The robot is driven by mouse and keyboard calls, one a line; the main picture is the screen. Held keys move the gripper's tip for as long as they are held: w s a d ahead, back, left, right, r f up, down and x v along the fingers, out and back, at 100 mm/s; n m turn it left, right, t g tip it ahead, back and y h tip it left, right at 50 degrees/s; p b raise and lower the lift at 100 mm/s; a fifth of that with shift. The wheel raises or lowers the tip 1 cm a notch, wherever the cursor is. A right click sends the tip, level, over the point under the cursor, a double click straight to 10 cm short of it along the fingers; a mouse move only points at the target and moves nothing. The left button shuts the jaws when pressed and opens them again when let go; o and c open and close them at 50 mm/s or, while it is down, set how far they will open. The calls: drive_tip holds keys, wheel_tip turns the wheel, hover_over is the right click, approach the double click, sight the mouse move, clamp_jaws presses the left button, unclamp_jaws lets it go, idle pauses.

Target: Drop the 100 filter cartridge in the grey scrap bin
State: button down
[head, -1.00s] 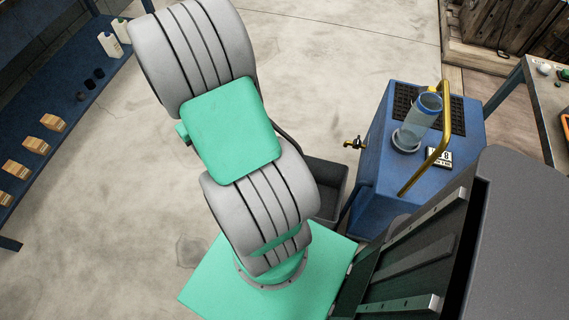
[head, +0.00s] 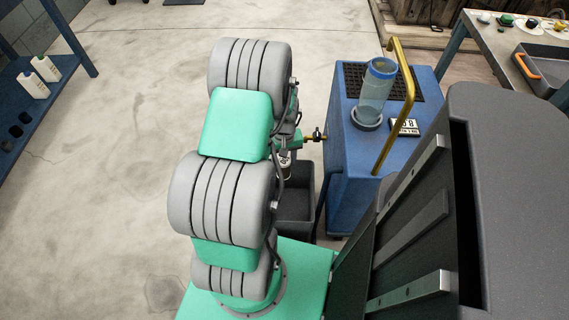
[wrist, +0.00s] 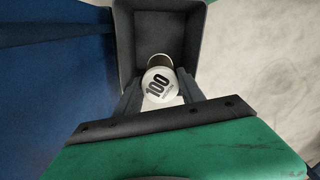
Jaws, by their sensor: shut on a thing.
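The 100 filter cartridge (wrist: 159,85) shows its white round end, marked "100", in the wrist view. My gripper (wrist: 158,99) is shut on it, one finger on each side. The grey scrap bin (wrist: 125,40) lies beyond the cartridge in the wrist view, and the cartridge appears over its near part. How high the cartridge is above the bin is hard to tell. In the head view the bin (head: 297,205) stands on the floor beside the blue cabinet, partly hidden by my arm. A small white part of the cartridge (head: 285,160) shows there above the bin.
A blue shelf (head: 45,85) with white bottles is at the left. Open floor lies between.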

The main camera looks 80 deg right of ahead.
drive_tip(key=shift+s+d+f, duration=0.1)
drive_tip(key=shift+s+f, duration=0.1)
drive_tip(key=shift+f, duration=0.05)
wheel_tip(320, 180, down, 22)
drive_tip(key=b, duration=1.8)
drive_tip(key=shift+r, duration=0.2)
drive_tip(key=c, duration=0.6)
unclamp_jaws()
drive_tip(key=shift+c, duration=0.2)
wheel_tip(320, 180, up, 8)
drive_tip(key=p, duration=0.3)
drive_tip(key=shift+p, duration=0.3)
drive_tip(key=shift+f, duration=0.1)
